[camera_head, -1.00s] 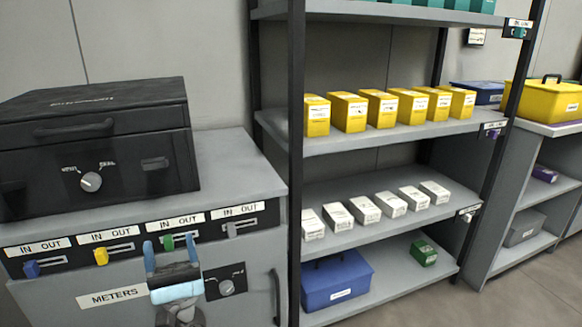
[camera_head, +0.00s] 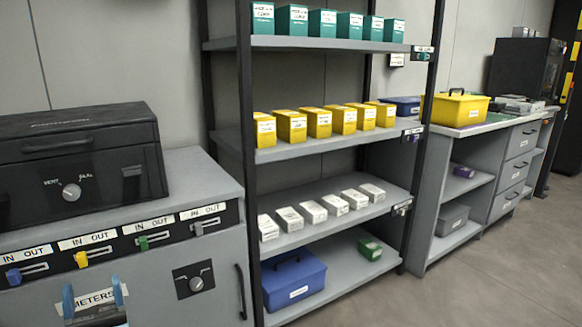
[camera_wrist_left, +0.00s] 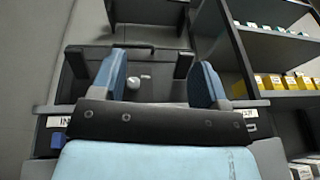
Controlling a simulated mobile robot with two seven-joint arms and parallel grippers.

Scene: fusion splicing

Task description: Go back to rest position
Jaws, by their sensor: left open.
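My left gripper (camera_head: 92,300) is at the bottom left of the head view, in front of the grey cabinet (camera_head: 222,262) and partly over its METERS label. Its two blue fingers stand apart with nothing between them. In the left wrist view the same gripper (camera_wrist_left: 160,82) shows open and empty, with the black case (camera_wrist_left: 135,65) and its knob beyond the fingers. The fingers look apart from the cabinet, but the exact gap cannot be told. My right gripper is in no view.
The black case (camera_head: 85,165) sits on the cabinet above several coloured sliders. A shelf rack (camera_head: 340,147) with teal, yellow and white boxes and a blue bin (camera_head: 293,280) stands to the right. A yellow case (camera_head: 455,107) is on a counter. Floor (camera_head: 500,270) at right is clear.

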